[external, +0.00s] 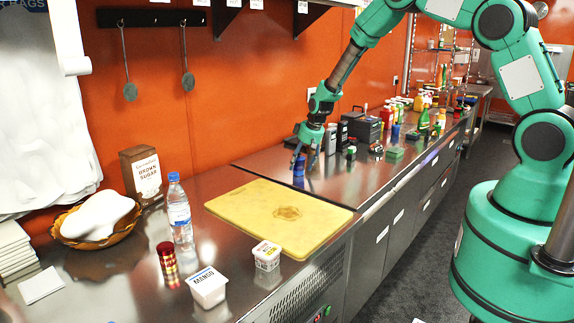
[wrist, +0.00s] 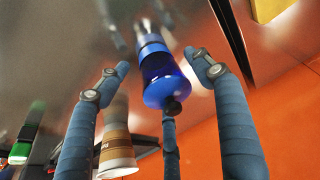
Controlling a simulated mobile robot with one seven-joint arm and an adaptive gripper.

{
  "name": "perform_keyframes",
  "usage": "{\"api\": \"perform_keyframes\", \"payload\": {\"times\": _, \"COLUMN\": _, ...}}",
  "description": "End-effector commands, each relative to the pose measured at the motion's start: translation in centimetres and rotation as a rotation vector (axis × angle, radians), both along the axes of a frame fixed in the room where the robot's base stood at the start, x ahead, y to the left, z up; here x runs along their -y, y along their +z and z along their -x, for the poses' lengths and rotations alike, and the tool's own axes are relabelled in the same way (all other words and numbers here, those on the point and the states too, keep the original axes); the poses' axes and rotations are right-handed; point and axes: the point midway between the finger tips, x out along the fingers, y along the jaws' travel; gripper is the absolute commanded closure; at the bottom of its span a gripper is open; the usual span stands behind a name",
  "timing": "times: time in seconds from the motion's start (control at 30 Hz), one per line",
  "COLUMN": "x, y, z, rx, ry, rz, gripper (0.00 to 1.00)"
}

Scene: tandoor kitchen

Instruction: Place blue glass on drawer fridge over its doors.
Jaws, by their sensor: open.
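The blue glass (external: 298,168) stands on the steel counter, just behind the yellow board, below my gripper (external: 308,150). In the wrist view the glass (wrist: 162,82) shows as a shiny dark-blue body with a lighter blue part, between my spread fingers. My gripper (wrist: 160,80) is open; gaps show between the glass and the two side fingers. A third finger lies close to the glass, and I cannot tell whether it touches. The drawer fridge (external: 425,196) is the steel counter unit with labelled fronts along the right side, its top holding many items.
A yellow cutting board (external: 235,205) lies in front of my gripper. Black containers (external: 365,128), bottles and green boxes crowd the counter behind it. A brown-and-white cup (wrist: 117,150) is near the fingers. Bare steel (external: 345,185) lies right of the glass.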

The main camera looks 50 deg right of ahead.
Motion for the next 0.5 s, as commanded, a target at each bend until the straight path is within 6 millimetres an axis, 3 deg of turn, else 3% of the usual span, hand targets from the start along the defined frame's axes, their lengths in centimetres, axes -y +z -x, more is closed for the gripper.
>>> {"api": "perform_keyframes", "payload": {"times": 0.27, "x": 0.0, "y": 1.1, "z": 0.3, "rx": 0.001, "ry": 0.000, "rz": 0.000, "gripper": 0.34}}
{"api": "perform_keyframes", "payload": {"times": 0.5, "x": -0.1, "y": 3.6, "z": 1.3, "rx": 0.002, "ry": 0.000, "rz": 0.000, "gripper": 0.34}}
